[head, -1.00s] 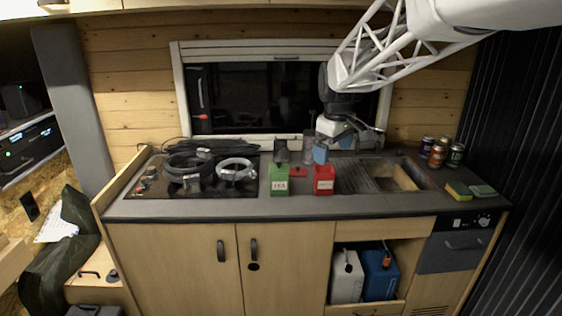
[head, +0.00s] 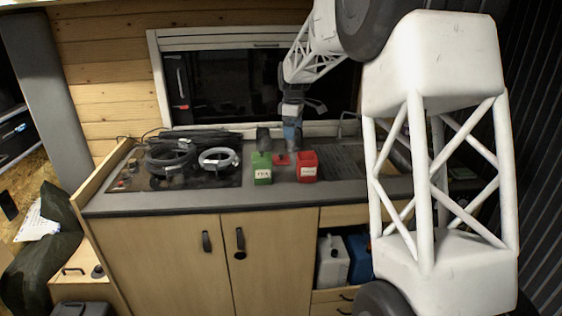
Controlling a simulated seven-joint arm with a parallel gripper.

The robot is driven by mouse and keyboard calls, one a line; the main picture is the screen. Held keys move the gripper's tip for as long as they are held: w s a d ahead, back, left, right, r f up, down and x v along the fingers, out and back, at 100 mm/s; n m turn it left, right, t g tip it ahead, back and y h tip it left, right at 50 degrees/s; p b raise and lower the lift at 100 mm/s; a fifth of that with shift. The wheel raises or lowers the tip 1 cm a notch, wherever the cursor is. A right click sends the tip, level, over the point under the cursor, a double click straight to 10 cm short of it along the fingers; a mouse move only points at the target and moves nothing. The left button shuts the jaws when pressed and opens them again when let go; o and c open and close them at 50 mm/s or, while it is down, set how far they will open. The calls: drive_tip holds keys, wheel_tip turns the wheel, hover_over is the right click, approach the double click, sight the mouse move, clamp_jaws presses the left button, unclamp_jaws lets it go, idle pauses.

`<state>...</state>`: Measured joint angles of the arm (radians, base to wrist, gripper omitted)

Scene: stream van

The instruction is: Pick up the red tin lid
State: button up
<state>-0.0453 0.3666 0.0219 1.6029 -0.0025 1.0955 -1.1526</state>
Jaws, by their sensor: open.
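The red tin lid (head: 281,161) lies on the dark counter between two tins, only partly visible at this size. The green tin (head: 262,168) marked TEA stands to its left. The red tin (head: 307,167) with a white label stands to its right. My gripper (head: 292,147) points down just above and behind the lid, close to the red tin. It is open. Its fingertips are small and dark here, so I cannot tell whether they touch the lid.
A dark object (head: 263,139) stands behind the green tin. A window (head: 222,85) is behind. My arm hides the counter's right end.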

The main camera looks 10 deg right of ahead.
sight(281, 155)
drive_tip(key=w+f+n, duration=0.1)
drive_tip(key=w+f, duration=0.3)
drive_tip(key=w, duration=0.1)
drive_tip(key=w+a+f+n, duration=0.1)
drive_tip(key=w+f, duration=0.2)
drive_tip(key=w, duration=0.2)
drive_tip(key=w+a+f+n, duration=0.1)
drive_tip(key=w+f+n, duration=0.1)
drive_tip(key=w+f, duration=0.2)
drive_tip(key=shift+w+a+f+g, duration=0.25)
drive_tip(key=shift+w+f+g, duration=0.1)
drive_tip(key=shift+w, duration=0.35)
drive_tip(key=shift+f, duration=1.35)
drive_tip(key=shift+w+f, duration=0.15)
drive_tip(key=shift+f, duration=2.4)
drive_tip(key=c, duration=0.8)
